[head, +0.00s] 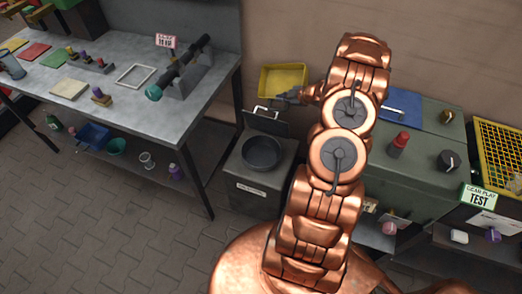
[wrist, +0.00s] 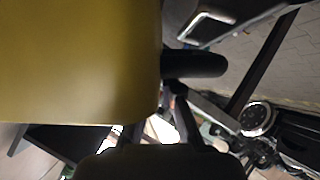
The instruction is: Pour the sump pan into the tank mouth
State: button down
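The yellow sump pan (head: 283,80) is above and behind the tank, close to the wall in the head view. In the wrist view its yellow side (wrist: 80,60) fills the upper left, with a dark grip (wrist: 197,65) beside it. My gripper (head: 287,97) is at the pan's near side, and its fingers (wrist: 172,92) appear closed on that grip. The pan looks about level; what it holds cannot be told. The tank (head: 255,192) stands on the floor below, with its round dark tank mouth (head: 262,152) uncovered and its hinged lid (head: 266,122) raised behind.
A grey workbench (head: 130,110) with small parts stands left of the tank. A green cabinet (head: 410,170) to the right carries a red-topped bottle (head: 398,144) and a dark knob-like part (head: 449,160). A yellow mesh crate (head: 500,150) is at far right. My arm covers the middle.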

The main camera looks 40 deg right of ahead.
aim_at(296, 83)
jog(key=shift+w+d+f+m+y, duration=0.1)
jog(key=shift+d+f+m+y, duration=0.15)
jog(key=shift+d, duration=0.25)
jog(key=shift+w+d+f+m+y, duration=0.1)
jog(key=shift+d+f+m+y, duration=0.05)
jog(key=shift+d+y, duration=0.3)
jog(key=shift+d+f, duration=0.15)
jog(key=shift+d, duration=0.05)
jog(key=shift+w+d+r+m+y, duration=0.1)
jog(key=shift+d+r+m+y, duration=0.1)
jog(key=shift+d+m+y, duration=0.55)
jog(key=shift+w+d+r+m+y+b, duration=0.15)
jog(key=shift+d+r+m+y, duration=0.25)
jog(key=shift+d+r+y, duration=0.45)
jog(key=shift+w+d+r+m+y+b, duration=0.15)
jog(key=shift+d+r+m+y, duration=0.2)
jog(key=shift+d+r, duration=0.55)
jog(key=shift+s+d+f, duration=0.1)
jog(key=shift+d, duration=0.2)
